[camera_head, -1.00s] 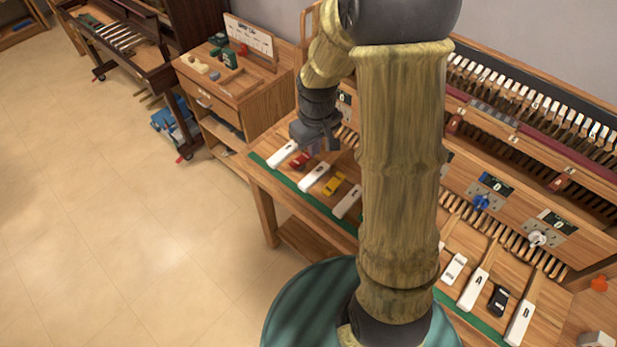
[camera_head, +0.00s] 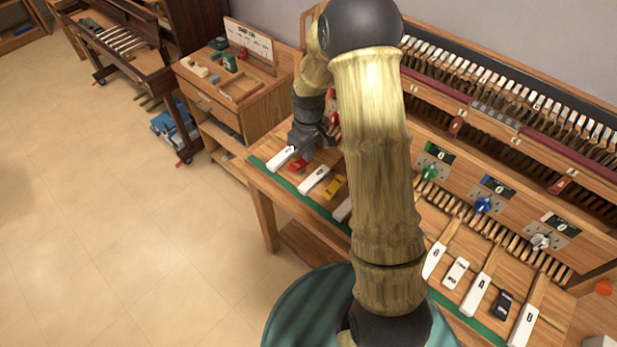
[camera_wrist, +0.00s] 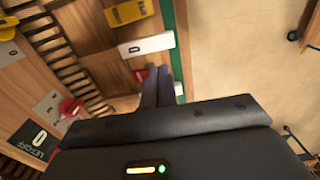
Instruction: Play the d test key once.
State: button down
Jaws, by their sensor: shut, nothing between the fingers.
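The d test key is a white bar marked D (camera_wrist: 145,46) in the wrist view. In the head view, the white bar between the red and yellow key pieces (camera_head: 313,180) appears to be the same key. My gripper (camera_head: 305,154) is shut and empty. It is over the left end of the key row, close to the red key piece (camera_head: 298,165) and the leftmost white key (camera_head: 281,157). In the wrist view my gripper (camera_wrist: 157,70) points down beside the D key, apart from it in the picture. Its height above the keys is hard to tell.
A yellow key piece (camera_head: 334,187) lies beside the D key. Green (camera_head: 429,173), blue (camera_head: 482,205) and white (camera_head: 540,242) knobs stand on the panel behind. A green strip (camera_head: 268,171) runs along the bench's front edge. My arm hides the middle keys.

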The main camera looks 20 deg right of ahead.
aim_at(308, 185)
notch_tip(308, 185, down, 12)
jog(key=p, duration=0.3)
jog(key=shift+p, duration=0.35)
jog(key=shift+f, duration=0.15)
jog(key=shift+f, duration=0.1)
jog(key=shift+s+a+f+b, duration=0.1)
jog(key=shift+f+b, duration=0.55)
jog(key=shift+b, duration=0.1)
jog(key=shift+r+p, duration=0.3)
jog(key=shift+r, duration=0.15)
jog(key=shift+r+p, duration=0.45)
jog(key=shift+r, duration=0.3)
